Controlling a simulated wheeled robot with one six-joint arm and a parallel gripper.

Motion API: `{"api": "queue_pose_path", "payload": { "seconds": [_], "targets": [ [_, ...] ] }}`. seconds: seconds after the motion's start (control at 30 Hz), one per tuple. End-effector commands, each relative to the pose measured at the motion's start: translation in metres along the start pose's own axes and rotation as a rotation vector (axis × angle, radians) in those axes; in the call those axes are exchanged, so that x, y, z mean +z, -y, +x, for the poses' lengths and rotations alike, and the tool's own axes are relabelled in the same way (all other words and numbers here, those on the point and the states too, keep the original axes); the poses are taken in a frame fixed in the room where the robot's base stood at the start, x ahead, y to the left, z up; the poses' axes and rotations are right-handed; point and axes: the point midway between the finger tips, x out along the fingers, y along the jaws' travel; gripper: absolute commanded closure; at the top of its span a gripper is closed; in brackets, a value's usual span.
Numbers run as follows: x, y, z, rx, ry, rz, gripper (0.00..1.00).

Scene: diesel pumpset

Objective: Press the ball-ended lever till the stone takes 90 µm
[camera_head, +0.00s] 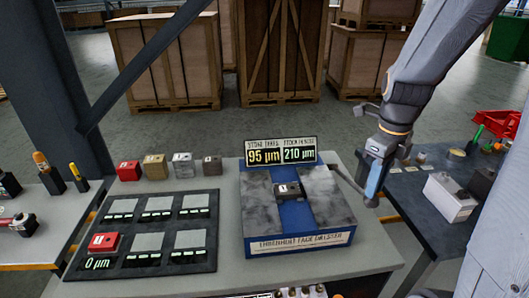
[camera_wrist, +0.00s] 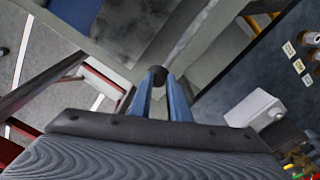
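The face dresser (camera_head: 297,242) is a blue block with grey stone faces, standing on the middle table. A small grey block marked 1 (camera_head: 288,191) lies across its top. Its left display (camera_head: 264,157) reads 95 µm for what the stone takes; the right display (camera_head: 299,155) reads 210 µm. The ball-ended lever (camera_head: 347,181) sticks out from the dresser's right side. In the wrist view the lever's rod (camera_wrist: 190,35) runs down to the dark ball. My gripper (camera_head: 371,197) is at the ball end, its blue fingers (camera_wrist: 159,78) close together on either side; the ball is partly hidden.
Left of the dresser lies a dark panel of pads (camera_head: 152,228) with a red block (camera_head: 103,243) by a 0 µm readout. Several blocks (camera_head: 183,165) stand behind it. A dark side table (camera_head: 425,205) with a white box (camera_head: 451,197) is at right. Wooden crates (camera_head: 165,60) stand behind.

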Motion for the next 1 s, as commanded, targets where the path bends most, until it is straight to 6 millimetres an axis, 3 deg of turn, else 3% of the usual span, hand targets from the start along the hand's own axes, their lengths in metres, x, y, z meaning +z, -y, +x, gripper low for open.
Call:
{"api": "queue_pose_path", "payload": {
  "seconds": [0.7,1.0],
  "targets": [
    [0.016,0.009,-0.092,0.002,-0.002,-0.001,0.84],
    [0.021,0.012,-0.107,0.001,-0.001,-0.001,0.84]
  ]
}}
